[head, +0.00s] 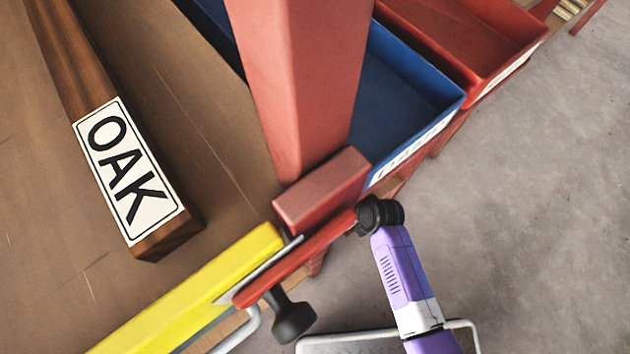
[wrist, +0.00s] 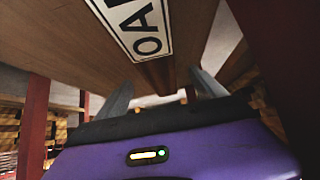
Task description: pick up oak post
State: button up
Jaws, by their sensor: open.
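The oak post (head: 128,172) is a long, dark brown wooden beam at the left of the head view. A white label reading "OAK" is near its close end; its far end runs out of the picture. In the wrist view the oak post (wrist: 145,30) comes down from the top, its label in sight and its brown end face in the gap beyond the fingers. My gripper (wrist: 163,88) is open, with two grey fingers spread and nothing held between them. I cannot tell the exact distance to the post. The fingers are not distinguishable in the head view.
The post lies on a brown wooden surface (head: 75,262). A red upright (head: 300,75) stands right of it. A blue bin (head: 405,95) and a red bin (head: 470,40) are beyond. A yellow bar (head: 200,290) and a red lever (head: 300,260) edge the front. Grey floor is clear at right.

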jog(key=b+x, duration=0.3)
jog(key=x, duration=0.3)
jog(key=shift+d+f, duration=0.1)
jog(key=shift+f, duration=0.05)
grip_shut()
jog(key=shift+w, duration=0.15)
